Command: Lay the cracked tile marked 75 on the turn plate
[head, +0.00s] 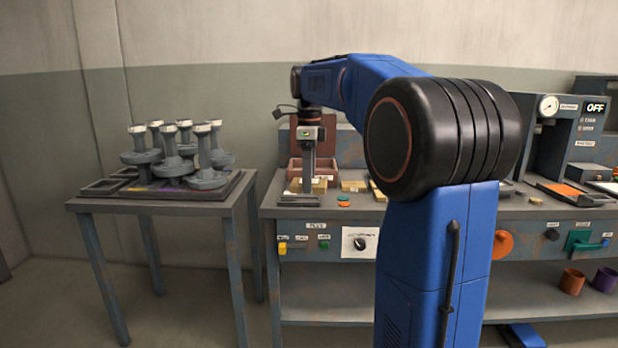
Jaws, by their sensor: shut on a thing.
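My gripper (308,188) points straight down over the left part of the workbench. It is shut on a tan tile (320,185), low over the bench top in front of a reddish-brown box. The fingertips are small in the view, and no number can be read on the tile. Other tan tiles (353,186) lie on the bench to the right, partly hidden by my arm. I cannot pick out the turn plate in this view; my arm covers the middle of the bench.
The reddish-brown open box (331,166) stands behind the gripper. Small orange and teal discs (344,204) lie near the front edge. A side table (226,197) at left holds several grey stemmed pieces. A machine with a gauge (541,130) stands at right.

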